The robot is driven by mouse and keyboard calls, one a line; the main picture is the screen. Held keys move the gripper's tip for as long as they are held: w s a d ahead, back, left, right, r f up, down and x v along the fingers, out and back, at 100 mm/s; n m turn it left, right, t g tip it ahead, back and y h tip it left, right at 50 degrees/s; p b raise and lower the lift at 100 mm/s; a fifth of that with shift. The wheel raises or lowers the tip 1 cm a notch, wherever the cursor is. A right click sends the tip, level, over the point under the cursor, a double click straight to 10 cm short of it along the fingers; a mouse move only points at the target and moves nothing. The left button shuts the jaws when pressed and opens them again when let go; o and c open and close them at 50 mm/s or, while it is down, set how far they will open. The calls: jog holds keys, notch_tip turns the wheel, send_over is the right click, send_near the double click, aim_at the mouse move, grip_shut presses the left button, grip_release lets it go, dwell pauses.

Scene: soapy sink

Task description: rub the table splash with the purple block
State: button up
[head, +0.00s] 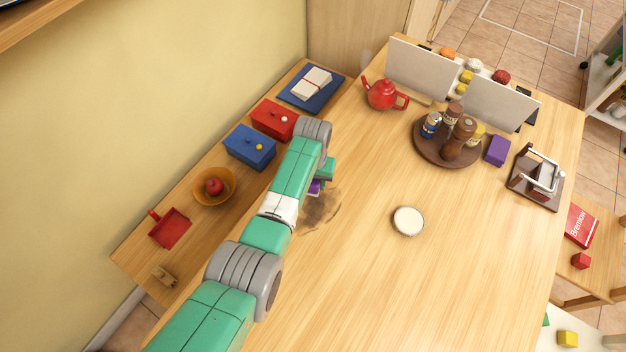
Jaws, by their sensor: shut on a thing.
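A brownish splash (322,212) stains the light wooden table, just right of my arm. My gripper (320,184) is low over the table at the splash's upper left edge, partly hidden by my own arm. It is shut on a purple block (314,188), of which only a small part shows. I cannot tell whether the block touches the table. A second purple block (497,151) stands at the right, beside the round brown tray.
A white round dish (408,221) lies right of the splash. A red teapot (384,94) and a brown tray (420,148) with jars stand farther back. Blue (249,147) and red (273,120) boxes line the left side. The table's front middle is clear.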

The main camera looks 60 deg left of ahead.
jog(key=r, duration=0.1)
jog(key=r+p, duration=0.1)
jog(key=shift+w+d+r, duration=0.2)
jog(key=shift+r, duration=0.1)
notch_tip(320, 180, up, 4)
jog(key=p, duration=0.4)
jog(key=shift+r, duration=0.2)
dwell(0.4)
